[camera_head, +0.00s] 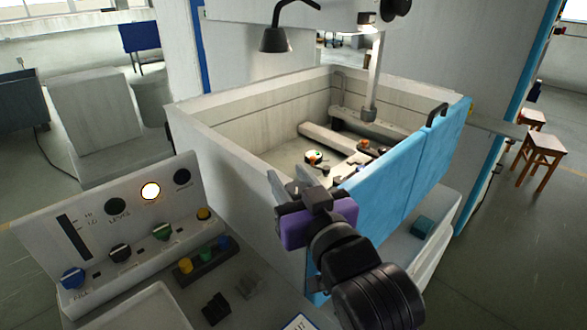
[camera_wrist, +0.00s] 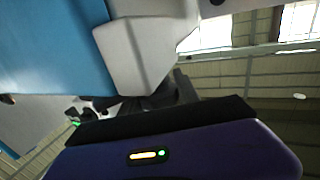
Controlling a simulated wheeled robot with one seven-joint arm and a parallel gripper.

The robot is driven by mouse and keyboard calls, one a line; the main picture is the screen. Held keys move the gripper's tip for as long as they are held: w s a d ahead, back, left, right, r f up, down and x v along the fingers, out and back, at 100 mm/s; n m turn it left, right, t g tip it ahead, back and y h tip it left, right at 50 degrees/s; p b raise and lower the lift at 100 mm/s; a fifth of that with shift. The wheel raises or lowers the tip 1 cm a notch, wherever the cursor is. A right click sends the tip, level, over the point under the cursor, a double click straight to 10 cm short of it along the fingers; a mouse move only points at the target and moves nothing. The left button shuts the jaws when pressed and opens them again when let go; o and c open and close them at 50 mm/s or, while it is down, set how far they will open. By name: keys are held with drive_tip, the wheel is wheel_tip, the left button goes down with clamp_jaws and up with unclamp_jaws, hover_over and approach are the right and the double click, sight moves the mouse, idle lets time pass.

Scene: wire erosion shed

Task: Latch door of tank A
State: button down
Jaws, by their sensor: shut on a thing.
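The tank (camera_head: 200,135) is an open pale box in the middle of the head view. Its blue door (camera_head: 385,185) stands upright along the right side, with a black handle (camera_head: 437,114) on top at the far end. The blue door also fills the upper left of the wrist view (camera_wrist: 50,45), beside a pale block (camera_wrist: 140,55). My gripper (camera_head: 288,187), with a purple body, is at the near corner of the tank, by the door's near end. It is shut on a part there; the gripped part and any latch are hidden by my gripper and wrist.
A control panel (camera_head: 130,225) with knobs and a lit lamp (camera_head: 150,191) stands at left. A black lamp (camera_head: 276,38) hangs above the tank. Small parts lie inside the tank. Stools (camera_head: 541,152) stand at right. A teal block (camera_head: 422,227) sits on the ledge outside the door.

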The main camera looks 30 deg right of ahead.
drive_tip(key=n+y, duration=0.2)
drive_tip(key=y, duration=0.1)
drive_tip(key=n+y, duration=0.1)
drive_tip(key=y, duration=0.1)
drive_tip(key=shift+a+p, duration=0.25)
drive_tip(key=shift+p, duration=0.1)
drive_tip(key=shift+s+a+n+g+y+b, duration=0.15)
drive_tip(key=shift+n+g+y+b, duration=0.1)
drive_tip(key=shift+n+y, duration=0.3)
drive_tip(key=shift+w+a+n+g+y+b, duration=0.1)
drive_tip(key=shift+n+g+y, duration=0.2)
drive_tip(key=shift+y, duration=0.35)
drive_tip(key=shift+s+a+n+g+y+b, duration=0.15)
drive_tip(key=shift+n+g+y+b, duration=0.1)
drive_tip(key=shift+n+y, duration=0.3)
drive_tip(key=shift+a+y, duration=0.1)
drive_tip(key=shift+y, duration=0.15)
drive_tip(key=c, duration=0.9)
unclamp_jaws()
drive_tip(key=shift+w, duration=0.1)
drive_tip(key=b+v, duration=0.1)
drive_tip(key=v, duration=0.7)
drive_tip(key=shift+b, duration=0.4)
